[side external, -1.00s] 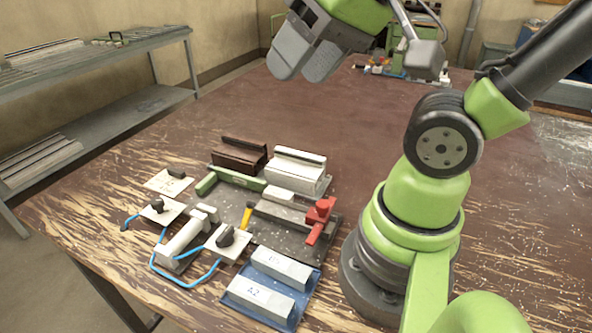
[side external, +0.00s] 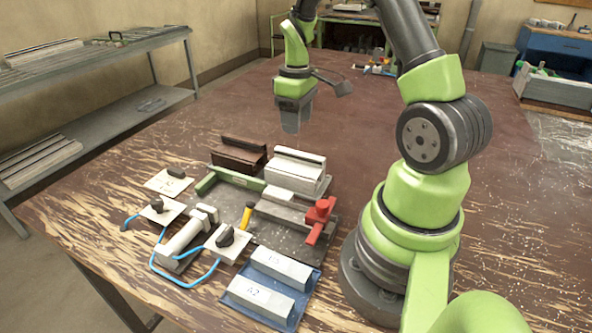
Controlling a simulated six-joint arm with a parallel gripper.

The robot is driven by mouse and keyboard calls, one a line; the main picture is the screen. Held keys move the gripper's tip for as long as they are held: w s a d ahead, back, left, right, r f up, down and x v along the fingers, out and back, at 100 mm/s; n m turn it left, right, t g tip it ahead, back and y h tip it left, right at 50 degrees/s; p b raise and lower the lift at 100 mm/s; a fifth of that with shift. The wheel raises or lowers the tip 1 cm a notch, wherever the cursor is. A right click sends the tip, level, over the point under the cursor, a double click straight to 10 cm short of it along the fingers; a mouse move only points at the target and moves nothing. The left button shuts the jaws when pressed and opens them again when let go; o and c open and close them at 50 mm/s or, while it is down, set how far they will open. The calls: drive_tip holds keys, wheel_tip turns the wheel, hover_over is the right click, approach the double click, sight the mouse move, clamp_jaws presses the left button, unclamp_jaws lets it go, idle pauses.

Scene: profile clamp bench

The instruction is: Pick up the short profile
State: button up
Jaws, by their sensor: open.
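My gripper (side external: 292,122) points down above the table, beyond the clamp bench and well clear of everything on it. It is open, with nothing visible between its fingers. Two light grey profiles with written labels lie side by side on a blue tray (side external: 232,300) at the front. The nearer one is marked A2 (side external: 257,297); the other (side external: 281,268) has a label too small to read surely. A brown profile (side external: 238,155) and a white profile (side external: 297,171) stand at the back of the bench. I cannot tell which of these is the short profile.
The dark fixture plate (side external: 290,236) carries a green bar (side external: 236,179) and a red clamp (side external: 320,218). A white cylinder (side external: 185,240), black-knobbed plates and blue hoses lie at the left.

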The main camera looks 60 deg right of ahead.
sight(300, 153)
drive_tip(key=f, duration=0.8)
drive_tip(key=shift+s+d+f, duration=0.1)
drive_tip(key=shift+s+d, duration=0.1)
drive_tip(key=shift+s, duration=0.05)
drive_tip(key=shift+c, duration=0.2)
clamp_jaws()
